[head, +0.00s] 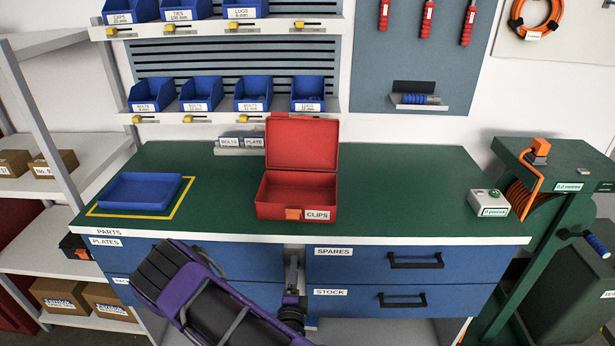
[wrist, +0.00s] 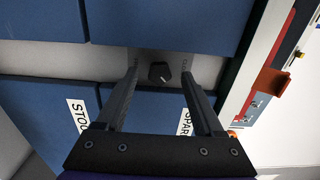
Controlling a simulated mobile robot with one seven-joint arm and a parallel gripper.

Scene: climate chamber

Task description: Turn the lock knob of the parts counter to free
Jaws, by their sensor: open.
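The lock knob (wrist: 160,72) is a small dark knob with a white mark, on the pale upright strip between the drawer columns of the parts counter (head: 450,232). In the wrist view my gripper (wrist: 160,76) is open, with one finger on each side of the knob and a visible gap to each. I cannot tell how deep the fingertips reach around it. In the head view my gripper (head: 293,268) is at the strip and hides the knob.
The SPARES drawer (head: 360,258) and STOCK drawer (head: 360,300) are shut, right of the strip. On the green top stand an open red CLIPS box (head: 275,203), a blue tray (head: 140,190) and a small grey box (head: 488,202). A green reel stand (head: 520,240) is at the right.

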